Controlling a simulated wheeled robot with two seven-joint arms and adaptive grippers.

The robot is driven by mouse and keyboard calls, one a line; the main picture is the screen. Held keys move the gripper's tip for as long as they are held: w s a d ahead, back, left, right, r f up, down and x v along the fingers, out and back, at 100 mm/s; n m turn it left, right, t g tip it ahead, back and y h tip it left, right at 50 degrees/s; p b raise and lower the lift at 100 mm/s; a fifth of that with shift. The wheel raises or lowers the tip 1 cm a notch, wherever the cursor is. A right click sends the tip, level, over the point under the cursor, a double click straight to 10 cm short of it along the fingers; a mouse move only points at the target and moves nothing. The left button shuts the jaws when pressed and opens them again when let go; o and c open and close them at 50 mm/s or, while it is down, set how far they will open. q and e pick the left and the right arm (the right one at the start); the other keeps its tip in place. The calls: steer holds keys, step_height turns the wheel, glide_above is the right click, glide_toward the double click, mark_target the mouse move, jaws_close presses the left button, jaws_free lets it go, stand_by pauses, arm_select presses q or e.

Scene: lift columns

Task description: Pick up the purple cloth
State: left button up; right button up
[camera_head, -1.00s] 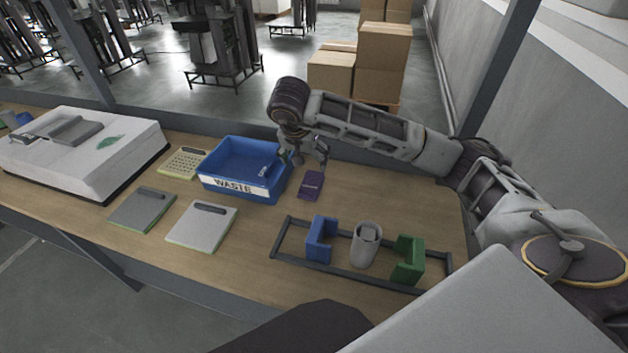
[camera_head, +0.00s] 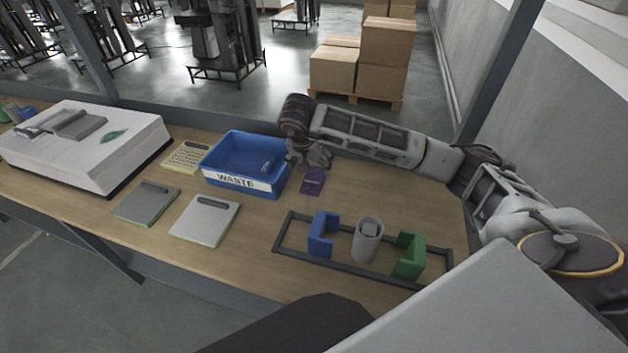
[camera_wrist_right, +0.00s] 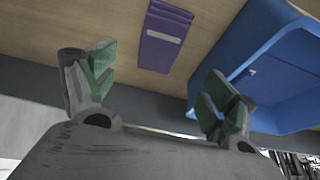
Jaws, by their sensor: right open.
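The purple cloth (camera_head: 312,180) lies folded flat on the table, just right of the blue waste bin. In the right wrist view the cloth (camera_wrist_right: 163,38) has a pale label and lies between and beyond the two fingers. My right gripper (camera_head: 308,158) is over the far end of the cloth and hides part of it. In the right wrist view the right gripper (camera_wrist_right: 160,88) is open, with green pads and nothing between them. My left gripper is not in view.
The blue bin (camera_head: 243,182) marked WASTE stands close beside the cloth; its wall (camera_wrist_right: 262,60) is near one finger. A dark frame (camera_head: 345,271) holds a blue holder (camera_head: 320,236), a grey cup (camera_head: 366,242) and a green holder (camera_head: 408,256). Bare table lies right of the cloth.

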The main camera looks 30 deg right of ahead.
mark_target(314, 176)
steer(key=x, duration=0.2)
steer(key=shift+w+d+f, duration=0.1)
steer(key=shift+f, duration=0.1)
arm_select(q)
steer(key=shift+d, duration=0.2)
arm_select(e)
steer(key=shift+f, duration=0.1)
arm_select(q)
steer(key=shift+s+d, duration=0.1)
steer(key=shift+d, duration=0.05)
arm_select(e)
steer(key=shift+f, duration=0.1)
steer(key=shift+s+p+x, duration=0.15)
steer(key=shift+p+x, duration=0.05)
steer(key=shift+x, duration=0.55)
steer(key=shift+s+p+x, duration=0.15)
steer(key=shift+p+x, duration=0.05)
steer(key=shift+x, duration=0.55)
steer(key=shift+w+d+f, duration=0.15)
steer(key=shift+f, duration=0.4)
steer(key=shift+w+d+f, duration=0.1)
steer(key=shift+f, duration=0.35)
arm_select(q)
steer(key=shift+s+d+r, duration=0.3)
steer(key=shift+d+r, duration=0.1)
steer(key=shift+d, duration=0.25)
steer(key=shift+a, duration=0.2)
